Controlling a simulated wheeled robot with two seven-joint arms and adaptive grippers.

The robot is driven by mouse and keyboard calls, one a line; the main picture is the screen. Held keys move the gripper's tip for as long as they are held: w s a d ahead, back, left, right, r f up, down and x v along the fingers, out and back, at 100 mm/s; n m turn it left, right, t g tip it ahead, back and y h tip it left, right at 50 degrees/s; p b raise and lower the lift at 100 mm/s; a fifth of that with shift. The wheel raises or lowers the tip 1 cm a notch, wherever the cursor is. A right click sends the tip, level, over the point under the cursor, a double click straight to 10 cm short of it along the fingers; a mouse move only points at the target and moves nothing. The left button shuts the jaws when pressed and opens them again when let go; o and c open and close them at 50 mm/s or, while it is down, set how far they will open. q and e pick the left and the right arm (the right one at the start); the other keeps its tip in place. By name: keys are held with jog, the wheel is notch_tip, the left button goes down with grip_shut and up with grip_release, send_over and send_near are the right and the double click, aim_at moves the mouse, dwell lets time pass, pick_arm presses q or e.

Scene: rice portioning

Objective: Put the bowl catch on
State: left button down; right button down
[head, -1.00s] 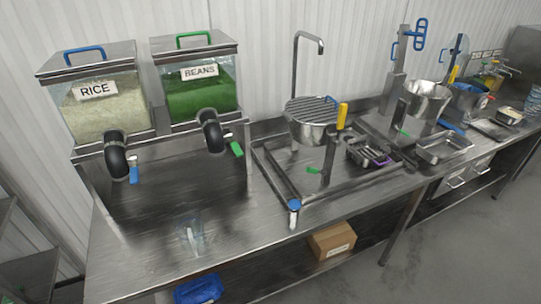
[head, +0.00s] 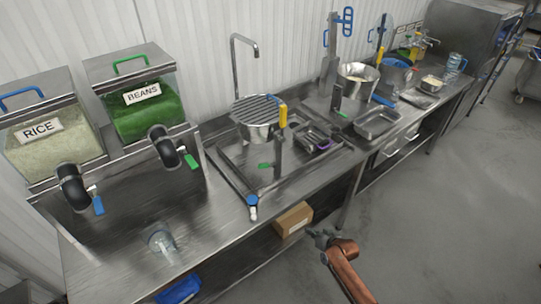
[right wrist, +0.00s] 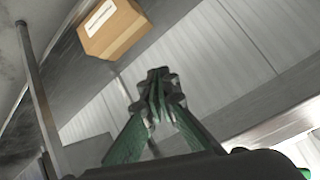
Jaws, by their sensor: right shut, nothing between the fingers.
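A steel bowl (head: 354,84) stands on the counter below a tall grey column (head: 332,55) with a blue handle (head: 347,20). A grey upright lever (head: 337,97) stands in front of the bowl. A blue-rimmed bowl (head: 394,78) stands to its right. I cannot tell which small part is the bowl catch. My right gripper (head: 322,237) is shut and empty, low in front of the counter and well away from the bowls. Its closed fingers (right wrist: 159,88) also show in the right wrist view. My left gripper is not in view.
The rice dispenser (head: 48,142) and beans dispenser (head: 146,105) stand at the left. A clear cup (head: 160,242) stands near the front edge. A cardboard box (head: 293,219) sits on the lower shelf.

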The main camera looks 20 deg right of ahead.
jog(key=w+a+r+t+y+p, duration=0.15)
jog(key=w+r, duration=0.25)
jog(key=r, duration=0.8)
jog(key=w+a+r+n+t+y+p, duration=0.1)
jog(key=w+a+r, duration=0.25)
jog(key=r, duration=0.85)
jog(key=w+a+r+t+y+p, duration=0.15)
jog(key=w+r, duration=0.25)
jog(key=r, duration=0.8)
jog(key=p, duration=0.2)
send_over(264, 166)
jog(key=d, duration=0.4)
notch_tip(264, 166, down, 2)
jog(key=f, duration=0.1)
jog(key=a+f, duration=0.1)
jog(key=s+a+f, duration=0.1)
jog(key=shift+f, duration=0.4)
